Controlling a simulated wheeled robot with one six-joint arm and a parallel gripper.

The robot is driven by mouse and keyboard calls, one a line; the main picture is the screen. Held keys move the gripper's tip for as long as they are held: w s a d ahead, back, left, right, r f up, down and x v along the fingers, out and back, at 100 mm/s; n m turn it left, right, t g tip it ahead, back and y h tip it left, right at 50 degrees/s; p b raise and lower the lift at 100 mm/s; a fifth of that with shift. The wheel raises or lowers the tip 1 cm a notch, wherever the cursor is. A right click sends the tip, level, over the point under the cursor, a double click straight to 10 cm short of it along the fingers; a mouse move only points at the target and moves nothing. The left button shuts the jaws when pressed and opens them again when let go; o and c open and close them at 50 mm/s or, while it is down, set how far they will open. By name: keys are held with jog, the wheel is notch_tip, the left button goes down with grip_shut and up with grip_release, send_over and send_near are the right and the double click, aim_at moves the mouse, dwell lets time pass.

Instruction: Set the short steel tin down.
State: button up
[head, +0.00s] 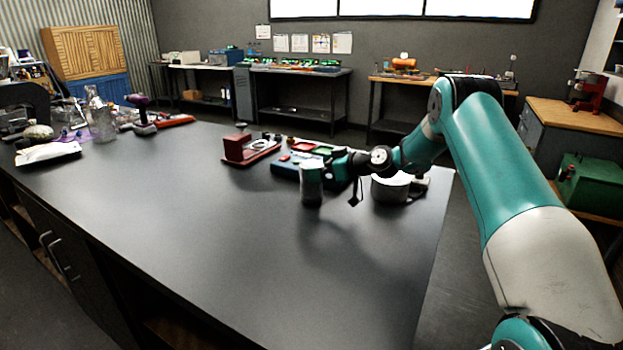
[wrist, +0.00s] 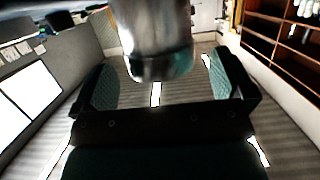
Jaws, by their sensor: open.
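The short steel tin (head: 311,187) is a small grey upright cylinder in the middle of the head view, at or just over the dark tabletop. I cannot tell whether its base touches. My gripper (head: 328,173) is right beside it, reaching in from the right. In the wrist view the tin (wrist: 158,48) is a shiny metal cylinder, cut off by the top edge. It sits between the two spread fingers of my gripper (wrist: 160,78), with a visible gap on each side. The jaws are open. The tin's far side is hidden.
A wider pale metal container (head: 390,188) stands just right of my gripper. A blue tray (head: 285,168) and a red holder (head: 248,149) lie behind the tin. The dark table (head: 210,240) is clear to the left and front. Clutter stands at the far left.

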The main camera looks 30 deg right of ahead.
jog(key=p+x, duration=0.1)
jog(key=x, duration=0.2)
jog(key=shift+w+a, duration=0.1)
jog(key=shift+w, duration=0.15)
jog(key=shift+c, duration=0.2)
jog(key=c, duration=1.1)
jog(key=shift+o, duration=0.2)
